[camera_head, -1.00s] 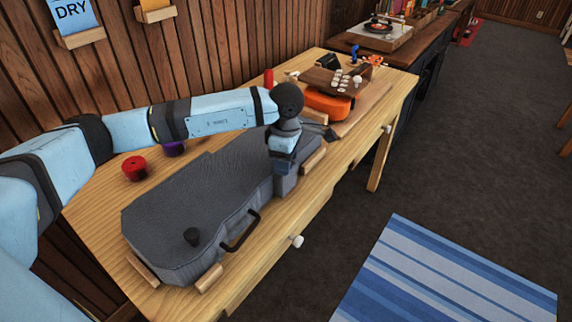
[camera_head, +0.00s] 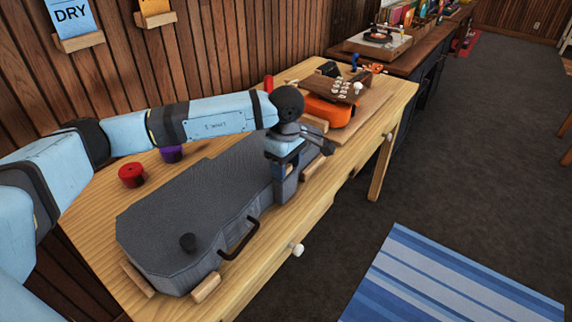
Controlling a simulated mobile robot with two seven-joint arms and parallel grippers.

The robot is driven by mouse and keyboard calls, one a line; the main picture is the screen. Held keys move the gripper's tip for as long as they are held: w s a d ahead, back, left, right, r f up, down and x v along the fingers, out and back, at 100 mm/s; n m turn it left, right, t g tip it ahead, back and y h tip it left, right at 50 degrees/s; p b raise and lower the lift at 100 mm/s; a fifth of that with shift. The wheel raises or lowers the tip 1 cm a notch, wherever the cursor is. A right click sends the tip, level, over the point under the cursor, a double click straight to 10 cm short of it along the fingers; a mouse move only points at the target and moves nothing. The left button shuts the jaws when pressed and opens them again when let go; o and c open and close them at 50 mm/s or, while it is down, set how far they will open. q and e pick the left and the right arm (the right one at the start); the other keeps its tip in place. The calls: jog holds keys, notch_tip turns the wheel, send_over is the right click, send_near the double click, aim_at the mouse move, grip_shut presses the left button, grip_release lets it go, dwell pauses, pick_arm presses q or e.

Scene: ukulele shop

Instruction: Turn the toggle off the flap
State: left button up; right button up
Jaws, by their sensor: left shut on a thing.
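A grey ukulele case (camera_head: 190,205) lies closed on the wooden workbench, with a dark handle (camera_head: 240,238) on its front side. A grey flap (camera_head: 286,190) hangs down the case's front, right of the handle. My left gripper (camera_head: 284,172) points down at the top of this flap. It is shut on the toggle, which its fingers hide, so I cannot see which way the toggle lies. My right gripper is not in view.
Wooden blocks (camera_head: 207,288) sit against the case. Red (camera_head: 131,175) and purple (camera_head: 171,154) spools stand behind it. An orange ukulele (camera_head: 328,113) lies at the bench's far end. The bench (camera_head: 257,262) has white drawer knobs in front; open floor lies to the right.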

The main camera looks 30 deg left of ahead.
pick_arm(q)
jog(key=o, duration=0.9)
jog(key=shift+o, duration=0.2)
notch_tip(320, 180, up, 14)
jog(key=shift+p, duration=0.45)
jog(key=shift+f, duration=0.1)
